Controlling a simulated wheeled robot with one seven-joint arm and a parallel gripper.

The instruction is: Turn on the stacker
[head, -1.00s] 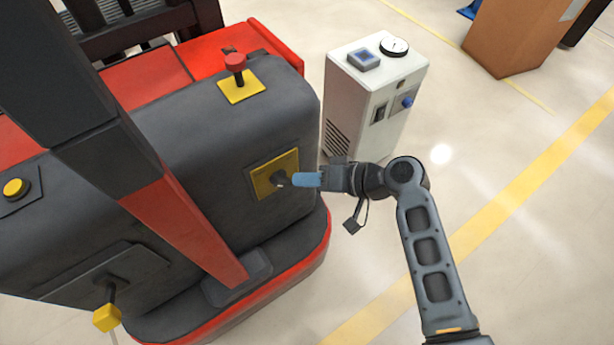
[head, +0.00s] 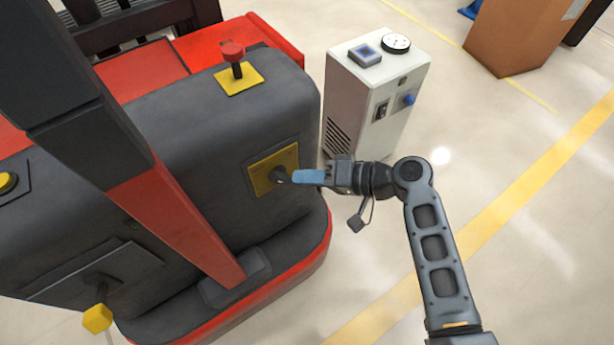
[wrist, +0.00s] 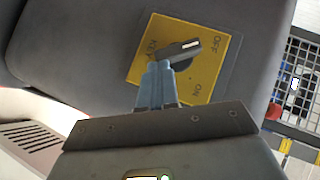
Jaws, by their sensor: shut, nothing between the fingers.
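The stacker (head: 210,130) is a grey and red machine filling the left of the head view. On its side is a yellow plate (head: 261,185) with a dark rotary key switch (head: 279,174). In the wrist view the plate (wrist: 207,88) reads OFF, ON and KEY, and the switch knob's (wrist: 180,52) pale-marked end points toward OFF. My gripper (head: 297,177) is shut and empty, its blue fingers at the switch. In the wrist view my fingertips (wrist: 158,66) lie beside the knob and overlap its lower left side; I cannot tell whether they touch.
A red mushroom button (head: 233,51) stands on the stacker's top. A white cabinet (head: 345,95) with a gauge stands just behind my gripper. A brown box (head: 515,38) is at the back right. The floor to the right is clear.

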